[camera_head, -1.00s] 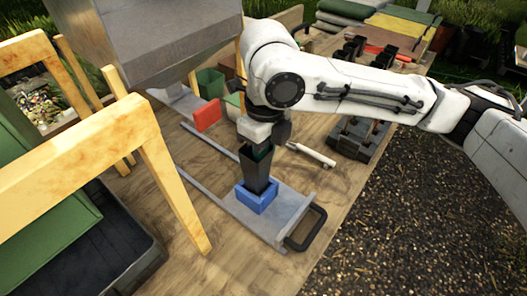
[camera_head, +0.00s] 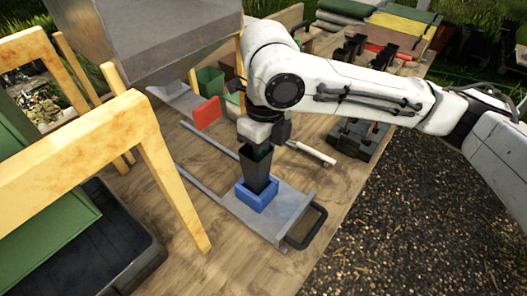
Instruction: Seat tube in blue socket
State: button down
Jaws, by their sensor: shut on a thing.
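A dark, tapered square tube (camera_head: 258,170) stands roughly upright with its lower end inside the blue socket (camera_head: 257,196). Whether its base touches the bottom is hidden by the socket walls. The blue socket sits on a grey sliding plate (camera_head: 285,211) with a black handle (camera_head: 306,228). My gripper (camera_head: 262,143) is at the tube's top, pointing down, and is shut on the tube's upper rim. The fingertips are partly hidden by the gripper body and the tube.
A red panel (camera_head: 207,113) and a green bin (camera_head: 209,79) stand behind to the left. A white-handled tool (camera_head: 311,152) lies right of the gripper. A pale wooden frame (camera_head: 150,150) rises at left. A grey hopper (camera_head: 150,35) overhangs the back. Bare tabletop (camera_head: 345,185) lies at right.

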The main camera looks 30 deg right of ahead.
jog(key=shift+f+b, duration=0.45)
jog(key=shift+f, duration=0.25)
jog(key=shift+f+b, duration=0.3)
jog(key=shift+f, duration=0.05)
jog(key=shift+f+b, duration=0.65)
jog(key=shift+f, duration=0.3)
dwell(1.6)
dwell(0.5)
jog(key=c, duration=1.2)
grip_release()
jog(key=shift+r, duration=0.15)
jog(key=shift+r+p, duration=3.6)
jog(key=shift+r, duration=0.8)
